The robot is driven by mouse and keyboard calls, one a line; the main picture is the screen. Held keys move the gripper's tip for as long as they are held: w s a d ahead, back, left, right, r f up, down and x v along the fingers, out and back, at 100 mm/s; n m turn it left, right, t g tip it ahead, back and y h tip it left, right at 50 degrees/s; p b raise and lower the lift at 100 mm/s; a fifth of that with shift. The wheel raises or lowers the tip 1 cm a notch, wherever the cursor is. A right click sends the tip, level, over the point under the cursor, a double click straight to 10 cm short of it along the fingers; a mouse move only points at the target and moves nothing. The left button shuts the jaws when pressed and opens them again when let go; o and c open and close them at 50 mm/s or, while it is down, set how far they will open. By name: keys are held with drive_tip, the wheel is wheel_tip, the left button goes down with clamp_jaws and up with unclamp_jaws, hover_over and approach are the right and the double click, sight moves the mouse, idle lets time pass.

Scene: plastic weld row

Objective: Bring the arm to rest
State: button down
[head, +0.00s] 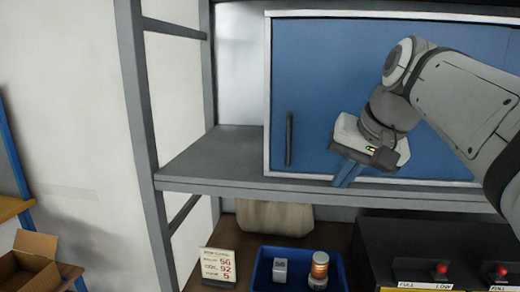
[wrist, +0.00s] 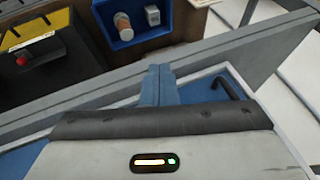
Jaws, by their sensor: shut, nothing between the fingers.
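My gripper (head: 345,172) is at the end of my arm, in front of the lower part of a blue cabinet door in the head view. Its blue fingers are together, with nothing between them. In the wrist view the fingers (wrist: 158,84) show side by side and closed, above the grey shelf edge. Whether the fingertips touch the shelf or the door, I cannot tell.
The blue door (head: 330,80) with a dark handle (head: 289,140) stands on a grey shelf (head: 215,160). Below are a blue bin (head: 259,271) holding an orange-banded jar (head: 319,268) and a grey block (head: 280,270), a sign card (head: 219,266), and dark boxes with red knobs (head: 440,269). An open carton (head: 30,265) is at left.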

drive_tip(key=s+f+n+h, duration=0.1)
drive_tip(key=s+f, duration=0.2)
drive_tip(key=f, duration=0.5)
drive_tip(key=s+f+n+g, duration=0.1)
drive_tip(key=s+f, duration=0.3)
drive_tip(key=f, duration=0.5)
drive_tip(key=s+f+n+g+h, duration=0.1)
drive_tip(key=s+f, duration=0.2)
drive_tip(key=f, duration=0.6)
drive_tip(key=shift+s+a+f+h, duration=0.2)
drive_tip(key=shift+s+a+h, duration=0.1)
drive_tip(key=shift+s+a, duration=0.1)
